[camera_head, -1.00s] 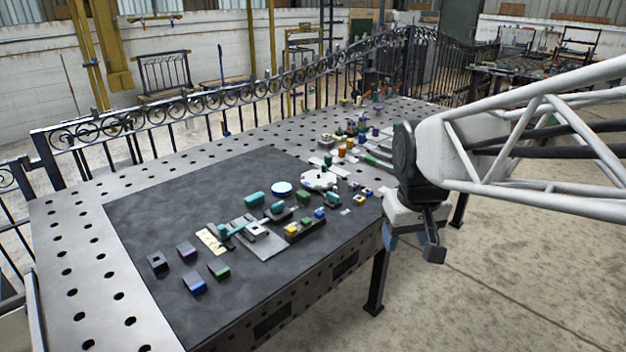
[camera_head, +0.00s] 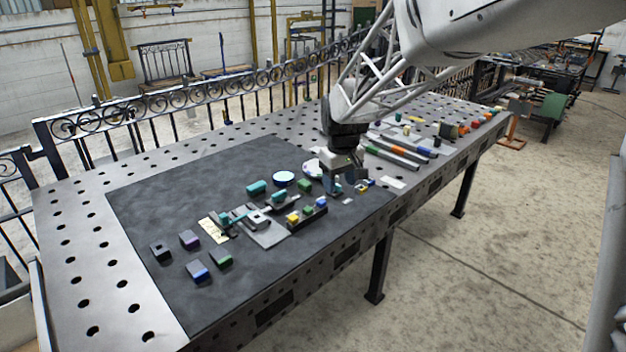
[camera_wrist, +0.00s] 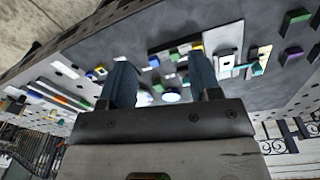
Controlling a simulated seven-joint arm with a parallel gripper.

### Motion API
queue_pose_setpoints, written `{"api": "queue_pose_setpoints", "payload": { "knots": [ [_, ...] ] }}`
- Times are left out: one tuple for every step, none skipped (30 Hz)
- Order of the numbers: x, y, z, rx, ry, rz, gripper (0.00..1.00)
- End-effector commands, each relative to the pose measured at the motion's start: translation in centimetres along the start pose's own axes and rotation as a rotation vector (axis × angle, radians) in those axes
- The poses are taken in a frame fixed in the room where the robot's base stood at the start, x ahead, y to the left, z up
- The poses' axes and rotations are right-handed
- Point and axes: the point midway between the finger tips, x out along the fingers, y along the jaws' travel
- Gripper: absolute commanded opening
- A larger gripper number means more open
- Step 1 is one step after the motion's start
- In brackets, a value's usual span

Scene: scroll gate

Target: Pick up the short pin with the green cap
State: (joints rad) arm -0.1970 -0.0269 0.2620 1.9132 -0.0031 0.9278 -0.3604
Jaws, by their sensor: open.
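A black rack (camera_head: 308,221) on the dark mat holds small capped pieces in yellow, green and blue. The green-capped piece (camera_head: 307,211) is in the middle; its length is hard to tell. The rack's green piece (camera_wrist: 174,56) also shows in the wrist view, between and beyond my fingers. My gripper (camera_head: 346,190) points down above the mat, right of the rack and apart from it. In the wrist view its two blue fingers (camera_wrist: 162,72) are spread with nothing between them. My gripper and wrist partly hide a white disc (camera_head: 311,168).
A green block (camera_head: 304,186), a teal block (camera_head: 258,188) and a round white-topped piece (camera_head: 284,178) lie behind the rack. A grey plate (camera_head: 270,236) lies left of it. Several blocks are at the mat's left. The mat's near part is clear.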

Motion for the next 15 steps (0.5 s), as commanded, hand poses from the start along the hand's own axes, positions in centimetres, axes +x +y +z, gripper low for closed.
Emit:
{"api": "queue_pose_setpoints", "payload": {
  "knots": [
    [0.9,-0.1,-1.3,-0.018,-0.007,-0.003,0.57],
    [1.4,-0.1,-2.1,-0.029,-0.01,-0.005,0.57],
    [2.0,-0.1,-3.0,-0.044,-0.014,-0.007,0.57],
    [2.5,-0.1,-3.8,-0.055,-0.017,-0.009,0.57],
    [3.0,-0.2,-4.5,-0.066,-0.02,-0.01,0.57],
    [3.6,-0.3,-5.5,-0.081,-0.023,-0.012,0.57],
    [4.2,-0.4,-6.3,-0.093,-0.026,-0.014,0.57],
    [4.7,-0.5,-7.0,-0.104,-0.029,-0.015,0.57],
    [5.4,-0.6,-7.9,-0.118,-0.033,-0.017,0.57],
    [6.0,-0.6,-8.6,-0.129,-0.036,-0.019,0.57],
    [6.5,-0.7,-9.2,-0.14,-0.038,-0.021,0.57],
    [7.2,-0.8,-10.1,-0.154,-0.042,-0.023,0.57],
    [7.7,-0.9,-10.7,-0.163,-0.044,-0.024,0.57],
    [8.1,-1.1,-11.2,-0.172,-0.045,-0.025,0.57],
    [8.7,-1.2,-11.9,-0.184,-0.048,-0.027,0.57]
  ]
}}
